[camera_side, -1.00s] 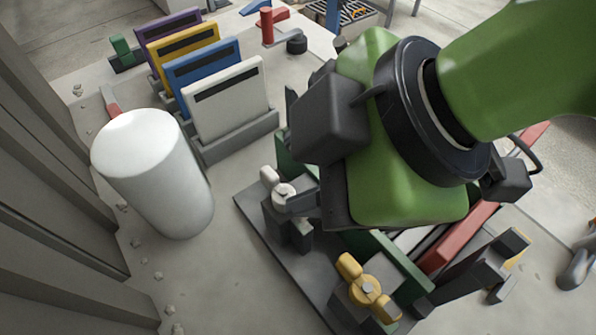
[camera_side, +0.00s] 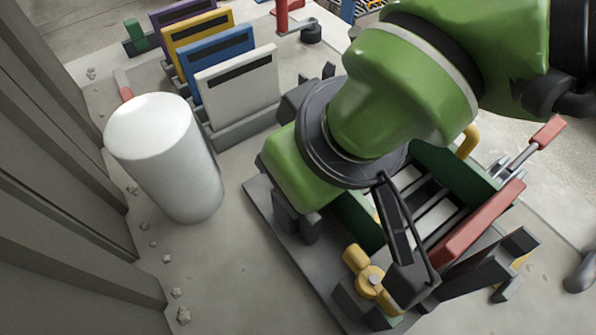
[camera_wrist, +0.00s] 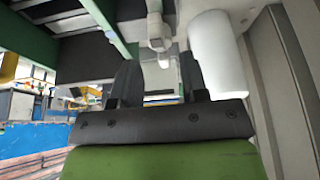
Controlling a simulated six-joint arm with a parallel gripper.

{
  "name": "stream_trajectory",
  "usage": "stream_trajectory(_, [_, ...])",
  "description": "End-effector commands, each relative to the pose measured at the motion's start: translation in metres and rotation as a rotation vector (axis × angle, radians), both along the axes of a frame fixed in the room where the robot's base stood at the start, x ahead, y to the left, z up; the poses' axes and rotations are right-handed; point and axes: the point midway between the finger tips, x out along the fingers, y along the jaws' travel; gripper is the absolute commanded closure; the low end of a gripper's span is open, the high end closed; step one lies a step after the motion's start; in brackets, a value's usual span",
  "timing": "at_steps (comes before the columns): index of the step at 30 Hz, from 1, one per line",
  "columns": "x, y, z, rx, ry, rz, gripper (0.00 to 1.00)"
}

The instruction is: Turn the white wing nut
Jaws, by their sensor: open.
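The white wing nut (camera_wrist: 158,32) shows in the wrist view at the top middle, on the edge of the mould. In the side view it is hidden behind my arm. My gripper (camera_wrist: 158,62) is open, its two dark fingers apart with nothing seen between them. In the wrist image the nut appears just above the gap between the fingertips; I cannot tell the exact distance. The mould has a green frame (camera_side: 452,168). A yellow wing nut (camera_side: 363,272) sits on its near corner, partly beside a dark clamp.
A white cylinder (camera_side: 165,160) stands left of the mould and also shows in the wrist view (camera_wrist: 217,55). Behind it, a rack holds white (camera_side: 238,92), blue, yellow and purple panels. Grey wall panels (camera_side: 55,150) border the left.

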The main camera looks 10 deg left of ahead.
Motion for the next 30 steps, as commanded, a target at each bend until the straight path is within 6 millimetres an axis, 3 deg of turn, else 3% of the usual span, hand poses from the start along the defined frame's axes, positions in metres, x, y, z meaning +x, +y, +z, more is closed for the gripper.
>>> stream_trajectory(3, [0.005, 0.005, -0.020, -0.001, 0.001, 0.000, 0.60])
stream_trajectory(7, [0.009, 0.010, -0.032, 0.001, 0.001, 0.000, 0.60])
stream_trajectory(18, [0.011, 0.012, -0.038, 0.002, 0.000, 0.002, 0.60])
stream_trajectory(19, [0.011, 0.012, -0.038, 0.002, 0.000, 0.002, 0.62])
stream_trajectory(23, [0.011, 0.012, -0.038, 0.002, 0.000, 0.002, 0.92])
stream_trajectory(30, [0.010, 0.012, -0.038, 0.000, 0.001, -0.033, 0.95])
